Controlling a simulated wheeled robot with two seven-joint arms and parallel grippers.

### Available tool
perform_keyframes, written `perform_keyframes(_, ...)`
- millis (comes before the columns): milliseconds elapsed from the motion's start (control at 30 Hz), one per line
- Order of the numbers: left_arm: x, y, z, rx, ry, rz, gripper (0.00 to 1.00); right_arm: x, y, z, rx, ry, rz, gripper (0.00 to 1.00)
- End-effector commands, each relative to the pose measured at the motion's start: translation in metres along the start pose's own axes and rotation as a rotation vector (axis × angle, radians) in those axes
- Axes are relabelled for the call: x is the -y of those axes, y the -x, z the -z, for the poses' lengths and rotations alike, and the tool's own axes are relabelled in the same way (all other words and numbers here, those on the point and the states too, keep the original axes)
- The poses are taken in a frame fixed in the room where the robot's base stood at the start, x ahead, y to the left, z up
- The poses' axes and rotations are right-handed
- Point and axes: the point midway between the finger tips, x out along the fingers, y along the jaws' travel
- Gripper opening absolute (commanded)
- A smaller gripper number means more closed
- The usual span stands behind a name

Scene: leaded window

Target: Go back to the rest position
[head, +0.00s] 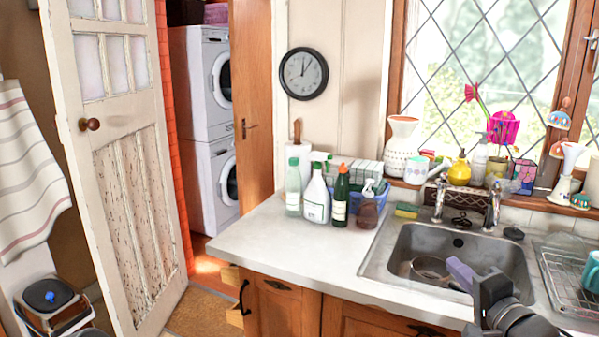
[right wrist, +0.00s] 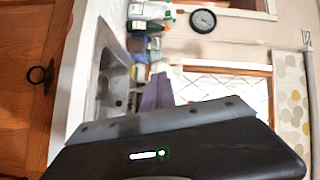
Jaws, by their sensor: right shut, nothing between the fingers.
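My right gripper (head: 460,270) comes in from the lower right of the head view. Its purple-grey fingers are shut with nothing between them, in front of and above the near part of the sink (head: 410,242). A dark pan or bowl (head: 430,268) lies in the basin, partly hidden by the gripper. In the right wrist view the gripper's fingers (right wrist: 157,96) point toward the window and the sink (right wrist: 110,80). My left gripper is not in view.
Bottles (head: 316,198) stand on the counter (head: 290,250) left of the sink. A dish rack (head: 570,285) with a teal mug (head: 592,270) is close on the right. Cabinets (head: 285,300) are below. The counter's front left is clear.

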Motion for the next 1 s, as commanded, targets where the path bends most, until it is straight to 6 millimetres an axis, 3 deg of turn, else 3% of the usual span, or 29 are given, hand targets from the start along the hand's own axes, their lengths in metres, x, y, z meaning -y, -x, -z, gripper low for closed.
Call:
perform_keyframes(333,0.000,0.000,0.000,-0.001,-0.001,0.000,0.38,-0.013,0.000,0.005,-0.033,0.236,-0.048,0.00)
perform_keyframes(467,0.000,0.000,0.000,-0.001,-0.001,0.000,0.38,-0.034,-0.005,-0.006,-0.021,0.352,-0.106,0.00)
perform_keyframes(567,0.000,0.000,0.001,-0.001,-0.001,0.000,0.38,-0.067,-0.012,-0.027,0.023,0.451,-0.179,0.00)
perform_keyframes(667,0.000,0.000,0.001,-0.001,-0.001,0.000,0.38,-0.112,-0.017,-0.059,0.102,0.549,-0.271,0.00)
perform_keyframes(767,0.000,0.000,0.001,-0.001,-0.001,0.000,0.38,-0.170,-0.015,-0.103,0.224,0.639,-0.375,0.00)
perform_keyframes(867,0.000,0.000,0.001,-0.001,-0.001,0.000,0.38,-0.230,-0.001,-0.153,0.376,0.708,-0.473,0.00)
perform_keyframes(1000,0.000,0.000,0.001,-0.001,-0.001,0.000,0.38,-0.305,0.038,-0.227,0.606,0.755,-0.584,0.00)
